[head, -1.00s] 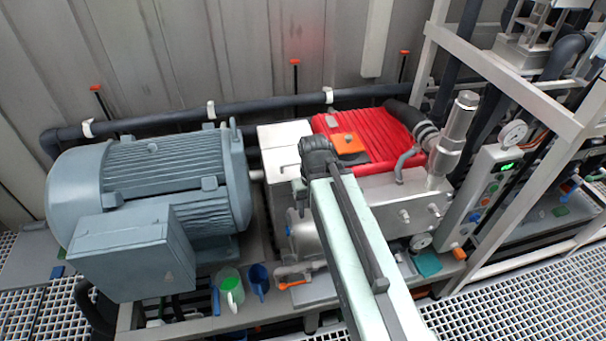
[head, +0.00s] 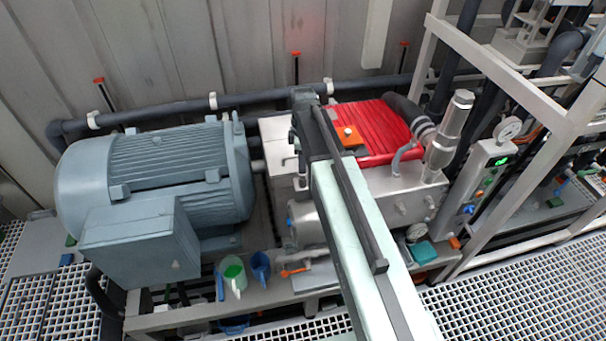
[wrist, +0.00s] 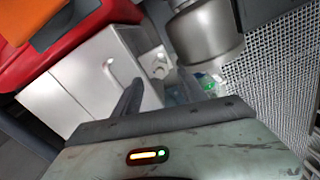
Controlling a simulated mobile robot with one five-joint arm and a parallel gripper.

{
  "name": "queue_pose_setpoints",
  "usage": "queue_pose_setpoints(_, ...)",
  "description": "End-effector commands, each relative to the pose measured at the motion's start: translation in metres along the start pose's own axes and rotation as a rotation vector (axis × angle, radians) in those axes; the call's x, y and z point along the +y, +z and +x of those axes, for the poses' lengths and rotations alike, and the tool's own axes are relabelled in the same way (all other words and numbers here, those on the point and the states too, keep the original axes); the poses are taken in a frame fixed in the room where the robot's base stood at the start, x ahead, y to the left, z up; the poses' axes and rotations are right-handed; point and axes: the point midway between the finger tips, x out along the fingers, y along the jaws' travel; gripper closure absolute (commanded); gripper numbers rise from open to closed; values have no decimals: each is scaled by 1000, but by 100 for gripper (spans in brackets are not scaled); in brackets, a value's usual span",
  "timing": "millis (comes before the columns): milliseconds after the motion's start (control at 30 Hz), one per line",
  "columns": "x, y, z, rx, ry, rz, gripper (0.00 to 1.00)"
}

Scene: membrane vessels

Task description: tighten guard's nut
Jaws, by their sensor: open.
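A light grey box-shaped guard (head: 277,132) sits between the large blue-grey motor (head: 155,185) and the red-topped pump (head: 378,122). My arm crosses in front of part of it. In the wrist view the pale guard (wrist: 75,90) has a raised handle-like shape on its face, and a small pale fitting (wrist: 157,62) beside it; I cannot tell whether this is the nut. My gripper (wrist: 155,95) is open and empty, with one dark finger showing clearly against the guard. I cannot tell how far it is from the guard. In the head view my arm hides most of the gripper.
A grey metal cylinder (wrist: 205,35) stands close to my gripper at the upper right of the wrist view. A green-filled jug (head: 234,275), a blue jug (head: 260,266) and an orange-handled tool (head: 292,271) stand along the front ledge. Grating floor is clear in front.

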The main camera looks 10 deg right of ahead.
Motion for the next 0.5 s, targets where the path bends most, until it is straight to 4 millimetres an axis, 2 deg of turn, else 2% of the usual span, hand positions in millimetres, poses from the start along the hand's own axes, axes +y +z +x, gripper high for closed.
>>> queue_pose_setpoints(33,0,0,19,0,0,1,51)
queue_pose_setpoints(200,0,0,45,0,0,1,51)
queue_pose_setpoints(500,0,1,47,0,0,2,51)
